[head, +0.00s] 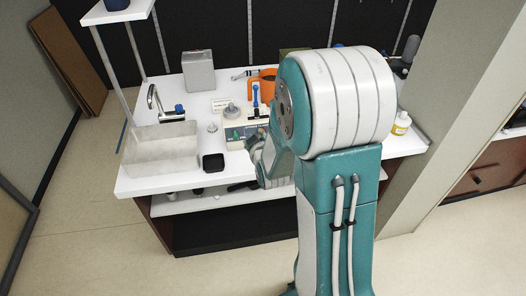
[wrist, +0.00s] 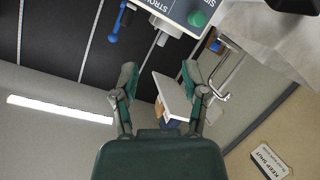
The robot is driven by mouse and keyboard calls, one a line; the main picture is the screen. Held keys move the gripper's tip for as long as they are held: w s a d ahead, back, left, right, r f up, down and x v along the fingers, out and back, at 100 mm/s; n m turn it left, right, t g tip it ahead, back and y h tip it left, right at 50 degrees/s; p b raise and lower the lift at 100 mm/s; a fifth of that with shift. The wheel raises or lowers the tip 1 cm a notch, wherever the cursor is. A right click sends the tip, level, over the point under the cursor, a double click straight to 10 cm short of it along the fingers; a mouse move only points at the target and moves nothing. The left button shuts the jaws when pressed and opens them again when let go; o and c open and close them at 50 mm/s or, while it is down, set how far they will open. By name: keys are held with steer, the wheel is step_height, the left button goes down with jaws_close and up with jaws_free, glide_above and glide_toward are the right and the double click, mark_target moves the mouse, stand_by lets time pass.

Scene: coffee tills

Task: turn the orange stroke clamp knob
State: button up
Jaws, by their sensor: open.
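A cream machine (head: 246,130) with a grey round part on top and a green button stands on the white counter. Its panel (wrist: 168,12) shows upside down at the top of the wrist view, with part of a label reading "STRO" and a green button (wrist: 198,18). A blue-handled lever (head: 255,94) stands at the machine; a blue lever (wrist: 119,22) also shows in the wrist view. I cannot make out an orange clamp knob in either view. My gripper (wrist: 158,76) is open and empty, its fingers apart from the panel. In the head view my arm hides part of the machine's right side.
A large orange object (head: 264,80) lies behind the machine. A yellow-labelled bottle (head: 401,124) stands near the right wall. Floor in front is clear.

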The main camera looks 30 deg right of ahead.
steer(key=shift+d+f+n+t+h, duration=0.9)
steer(key=shift+d+f+t, duration=0.9)
steer(key=shift+f, duration=1.95)
steer(key=x, duration=0.5)
steer(key=d+x, duration=0.1)
steer(key=x, duration=0.1)
steer(key=shift+f, duration=0.1)
steer(key=shift+w, duration=0.45)
steer(key=shift+c, duration=0.3)
steer(key=shift+s, duration=0.15)
steer(key=c, duration=0.6)
